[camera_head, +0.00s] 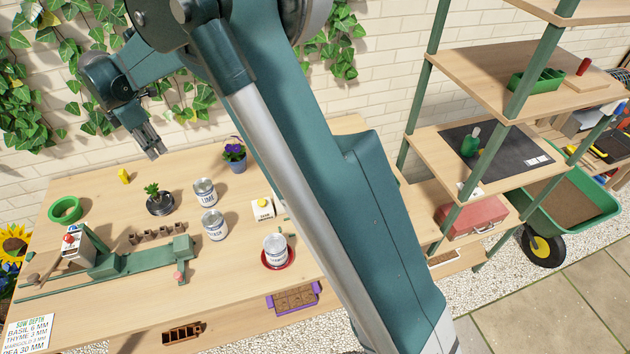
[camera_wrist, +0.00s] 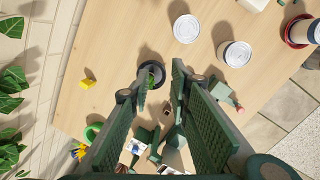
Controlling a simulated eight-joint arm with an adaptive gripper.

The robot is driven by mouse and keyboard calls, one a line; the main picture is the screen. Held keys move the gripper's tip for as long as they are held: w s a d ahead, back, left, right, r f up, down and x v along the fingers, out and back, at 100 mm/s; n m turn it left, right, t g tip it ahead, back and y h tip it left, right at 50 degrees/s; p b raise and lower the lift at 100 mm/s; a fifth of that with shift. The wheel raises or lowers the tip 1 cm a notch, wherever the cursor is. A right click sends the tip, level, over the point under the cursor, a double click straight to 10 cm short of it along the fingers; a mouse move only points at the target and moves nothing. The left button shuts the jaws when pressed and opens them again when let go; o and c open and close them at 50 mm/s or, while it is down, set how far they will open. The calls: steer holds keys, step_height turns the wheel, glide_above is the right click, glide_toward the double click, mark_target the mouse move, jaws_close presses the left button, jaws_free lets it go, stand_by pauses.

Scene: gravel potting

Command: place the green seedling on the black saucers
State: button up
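Two white-labelled cans (camera_head: 204,193) (camera_head: 215,225) stand right of the saucer. A brown peat-pot strip (camera_head: 158,235) and a green bench device (camera_head: 135,260) lie in front. A green ring dish (camera_head: 65,209) and yellow object (camera_head: 124,176) are left. A purple-flowered pot (camera_head: 235,160) stands behind.

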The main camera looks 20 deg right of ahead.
steer(key=s+d+r+m+t, duration=0.1)
steer(key=s+d+r+m, duration=0.35)
steer(key=d, duration=0.55)
steer(key=s+d+r+m+t+y, duration=0.1)
steer(key=s+d+r+m, duration=0.2)
steer(key=s+d+r, duration=0.45)
steer(key=s+d+r+m, duration=0.4)
steer(key=d, duration=0.8)
steer(key=s+d+f+m+t, duration=0.1)
steer(key=s+d+f+m, duration=0.2)
steer(key=s, duration=0.9)
steer(key=s+d+f+m+t, duration=0.2)
steer(key=s+d+f+m, duration=0.1)
steer(key=s+d+m, duration=0.6)
steer(key=s+d, duration=0.3)
steer(key=d, duration=0.2)
steer(key=shift+s+d+t, duration=0.15)
steer(key=shift+s+t, duration=0.15)
steer(key=shift+s, duration=0.05)
